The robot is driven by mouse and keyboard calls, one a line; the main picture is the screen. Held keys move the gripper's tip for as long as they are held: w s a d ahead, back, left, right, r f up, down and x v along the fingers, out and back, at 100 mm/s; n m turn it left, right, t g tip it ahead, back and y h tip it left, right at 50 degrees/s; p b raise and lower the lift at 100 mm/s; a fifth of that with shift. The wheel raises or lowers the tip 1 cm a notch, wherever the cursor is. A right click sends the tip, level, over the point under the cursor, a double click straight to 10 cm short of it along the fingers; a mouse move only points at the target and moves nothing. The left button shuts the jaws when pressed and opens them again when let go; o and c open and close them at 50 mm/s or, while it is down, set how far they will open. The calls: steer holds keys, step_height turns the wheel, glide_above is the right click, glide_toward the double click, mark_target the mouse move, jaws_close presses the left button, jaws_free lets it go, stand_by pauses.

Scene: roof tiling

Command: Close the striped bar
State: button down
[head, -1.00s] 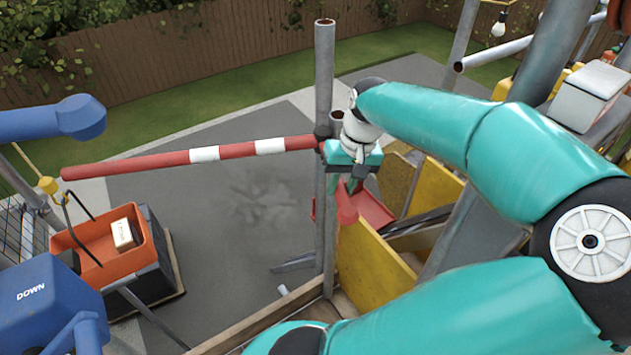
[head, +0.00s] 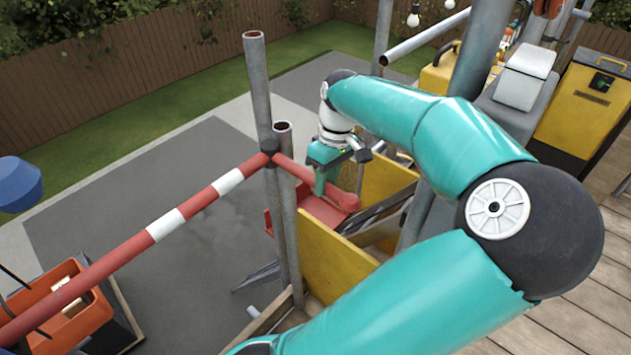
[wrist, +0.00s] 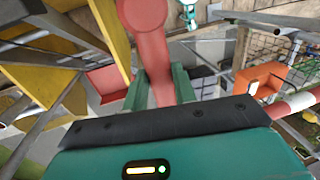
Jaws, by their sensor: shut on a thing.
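The striped bar (head: 167,222), red with white bands, runs from the lower left up to a dark pivot at the grey upright post (head: 259,95). Its plain red short end (head: 305,174) continues past the pivot to a rounded red tip. My gripper (head: 325,184) is shut on this short end, between the pivot and the tip. In the wrist view the red end (wrist: 155,60) passes between my teal fingers (wrist: 160,88), and a striped part of the bar shows at the right edge. The exact finger contact is partly hidden.
A second, shorter grey post (head: 286,180) stands beside the pivot. Yellow panels (head: 335,255) and a red tray lie below my gripper. An orange crate (head: 62,305) is at the lower left. A yellow case (head: 585,100) stands at right. Grey paving beyond the bar is open.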

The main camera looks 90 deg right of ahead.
steer(key=shift+s+d+r, duration=0.1)
steer(key=shift+d, duration=0.1)
steer(key=c, duration=1.1)
jaws_free()
steer(key=shift+s+d, duration=0.1)
steer(key=r, duration=0.4)
steer(key=s+d+r, duration=0.1)
steer(key=r, duration=0.8)
steer(key=shift+s+d+r, duration=0.2)
steer(key=shift+d+r, duration=0.05)
steer(key=shift+d, duration=0.15)
